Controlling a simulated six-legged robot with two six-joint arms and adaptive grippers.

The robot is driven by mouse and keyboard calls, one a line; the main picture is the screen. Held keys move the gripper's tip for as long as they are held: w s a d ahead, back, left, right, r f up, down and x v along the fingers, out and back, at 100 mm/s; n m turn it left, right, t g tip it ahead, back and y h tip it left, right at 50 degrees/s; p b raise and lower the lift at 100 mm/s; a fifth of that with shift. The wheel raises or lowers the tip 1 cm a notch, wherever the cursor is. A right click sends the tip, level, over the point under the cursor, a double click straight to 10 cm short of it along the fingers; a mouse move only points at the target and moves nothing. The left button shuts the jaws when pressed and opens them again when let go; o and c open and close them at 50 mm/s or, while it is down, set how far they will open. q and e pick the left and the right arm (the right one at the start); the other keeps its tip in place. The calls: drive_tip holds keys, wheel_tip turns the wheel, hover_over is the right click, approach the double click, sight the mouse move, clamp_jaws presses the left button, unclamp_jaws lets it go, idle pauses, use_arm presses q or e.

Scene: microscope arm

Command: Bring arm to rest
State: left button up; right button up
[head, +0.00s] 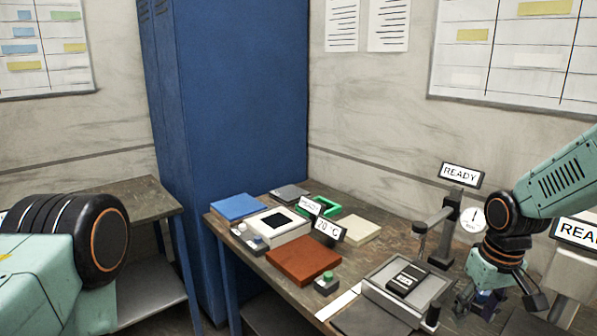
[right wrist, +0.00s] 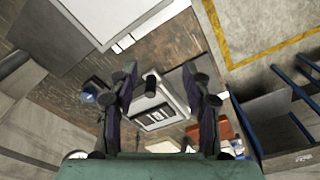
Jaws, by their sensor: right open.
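The microscope arm (head: 436,220) is a dark grey bar on a post at the right of the table in the head view. Its free end carries a small round head and points left, above the back of a grey tray-like stage (head: 378,296). A black slide holder (head: 406,279) with a white label lies on the stage, and it also shows in the right wrist view (right wrist: 158,115). My right gripper (head: 497,306) is to the right of the stage, apart from the post. In the right wrist view its fingers (right wrist: 162,105) are spread and empty. My left gripper is out of view.
A READY sign (head: 461,175) and a round dial (head: 472,219) stand behind the stage. A blue cabinet (head: 240,110) stands behind.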

drive_tip(key=s+a+f+m+t+y+b, duration=0.1)
drive_tip(key=s+a+f+t+b, duration=0.1)
drive_tip(key=a+f, duration=0.35)
drive_tip(key=s+a+f+m+t+b, duration=0.1)
drive_tip(key=a+f+t+b, duration=0.1)
drive_tip(key=f, duration=0.7)
drive_tip(key=s+f+g+b, duration=0.1)
drive_tip(key=s+f+b, duration=0.2)
drive_tip(key=s+f, duration=0.4)
drive_tip(key=s+a+f+g+b, duration=0.1)
drive_tip(key=s+f+g+b, duration=0.1)
drive_tip(key=s+f, duration=0.5)
drive_tip(key=s+a+f+g+h+b, duration=0.1)
drive_tip(key=s+f+b, duration=0.3)
drive_tip(key=s, duration=1)
wheel_tip(320, 180, down, 4)
drive_tip(key=shift+s+a+r+g+b, duration=0.25)
drive_tip(key=shift+g+b, duration=0.05)
drive_tip(key=shift+g, duration=0.2)
